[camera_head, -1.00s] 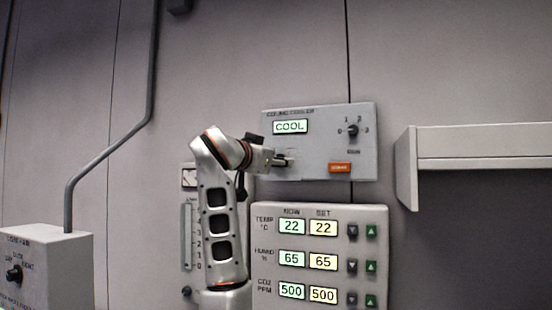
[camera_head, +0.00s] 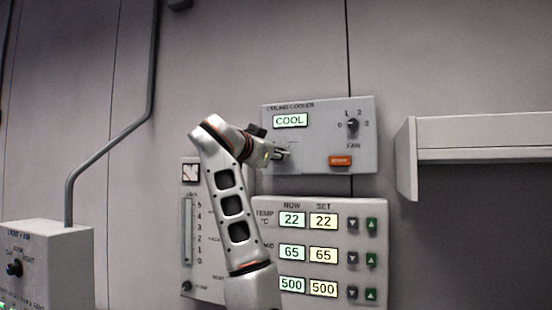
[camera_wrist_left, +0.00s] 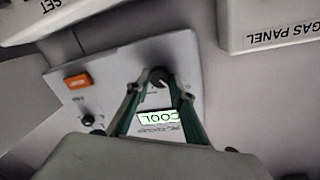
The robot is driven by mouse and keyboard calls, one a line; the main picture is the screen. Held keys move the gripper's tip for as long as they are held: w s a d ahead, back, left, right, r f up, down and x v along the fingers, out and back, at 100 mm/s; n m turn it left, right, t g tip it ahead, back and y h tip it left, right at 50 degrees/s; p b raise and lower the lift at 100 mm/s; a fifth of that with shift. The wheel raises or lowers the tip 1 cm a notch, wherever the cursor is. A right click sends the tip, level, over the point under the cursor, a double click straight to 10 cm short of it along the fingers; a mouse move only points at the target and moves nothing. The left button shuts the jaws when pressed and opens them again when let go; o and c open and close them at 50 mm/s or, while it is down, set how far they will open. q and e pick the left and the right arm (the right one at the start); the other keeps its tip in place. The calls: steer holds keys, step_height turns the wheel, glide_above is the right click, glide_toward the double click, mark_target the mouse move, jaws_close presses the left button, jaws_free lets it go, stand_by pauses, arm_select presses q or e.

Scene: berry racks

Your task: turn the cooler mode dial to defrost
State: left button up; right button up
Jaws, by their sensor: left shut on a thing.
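The ceiling cooler panel (camera_head: 315,110) is a grey box on the wall, and its lit display (camera_head: 290,121) reads COOL. My left gripper (camera_head: 284,154) is at the panel's lower left, below the display, and hides most of the mode dial in the head view. In the left wrist view the dark round mode dial (camera_wrist_left: 158,76) sits between the fingertips of my left gripper (camera_wrist_left: 158,82), which is shut on it. The dial's pointer and mode labels are too blurred or hidden to read. My right gripper is not in view.
The panel also has a fan dial (camera_head: 352,125) and an orange button (camera_head: 340,160). Below is a climate panel (camera_head: 380,215) with several readouts and arrow buttons, partly behind my arm. A gauge panel (camera_head: 190,235) stands left, a grey shelf (camera_head: 470,137) right.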

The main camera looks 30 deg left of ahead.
arm_select(q)
steer(key=m+b, duration=0.1)
steer(key=m, duration=0.4)
steer(key=m+g+y+b, duration=0.1)
steer(key=m, duration=0.4)
steer(key=m+b, duration=0.1)
steer(key=m, duration=0.3)
steer(key=shift+d+m+y+b, duration=0.25)
steer(key=shift+m+y+b, duration=0.05)
steer(key=shift+m+b, duration=0.1)
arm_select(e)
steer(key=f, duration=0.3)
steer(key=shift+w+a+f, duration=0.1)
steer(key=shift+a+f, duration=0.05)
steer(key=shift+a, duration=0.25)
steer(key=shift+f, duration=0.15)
arm_select(q)
steer(key=o, duration=1.1)
